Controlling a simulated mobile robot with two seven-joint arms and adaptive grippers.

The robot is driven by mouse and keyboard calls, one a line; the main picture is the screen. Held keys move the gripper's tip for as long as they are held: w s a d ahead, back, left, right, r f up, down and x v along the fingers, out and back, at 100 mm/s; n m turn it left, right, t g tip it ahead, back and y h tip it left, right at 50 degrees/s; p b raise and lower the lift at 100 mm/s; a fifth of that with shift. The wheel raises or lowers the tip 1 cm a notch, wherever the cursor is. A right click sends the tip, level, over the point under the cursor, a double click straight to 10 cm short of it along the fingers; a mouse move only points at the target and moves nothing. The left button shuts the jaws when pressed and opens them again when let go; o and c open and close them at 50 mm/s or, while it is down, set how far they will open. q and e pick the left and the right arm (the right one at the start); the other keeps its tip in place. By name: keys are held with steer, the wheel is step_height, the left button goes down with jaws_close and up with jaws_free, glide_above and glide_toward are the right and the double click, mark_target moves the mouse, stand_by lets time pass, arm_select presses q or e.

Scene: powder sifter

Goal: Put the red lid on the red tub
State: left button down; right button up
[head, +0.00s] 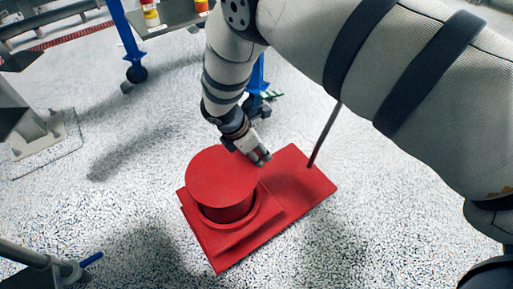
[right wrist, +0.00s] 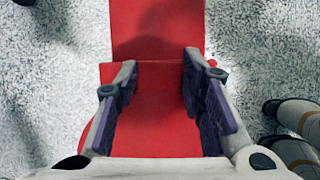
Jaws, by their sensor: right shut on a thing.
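The round red lid (head: 220,174) is over the red tub (head: 230,213) in the head view, covering its top and a little off to the upper left. I cannot tell whether the lid touches the rim. The tub stands on a red base plate (head: 302,182). My right gripper (head: 262,158) is at the lid's right edge, shut on the lid. In the right wrist view my right gripper (right wrist: 158,95) has its fingers apart with red surface between them; the contact is not clear there. My left gripper is not in view.
A thin dark rod (head: 325,136) rises by the base plate's far right edge. A blue-legged cart (head: 122,35) with yellow and red containers (head: 150,13) is at the back. Metal stand feet are at the left. The speckled floor (head: 125,230) is clear around the plate.

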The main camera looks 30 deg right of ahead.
steer(key=shift+f, duration=0.35)
steer(key=o, duration=1.2)
steer(key=shift+o, duration=0.2)
steer(key=v, duration=1.2)
steer(key=shift+r, duration=0.15)
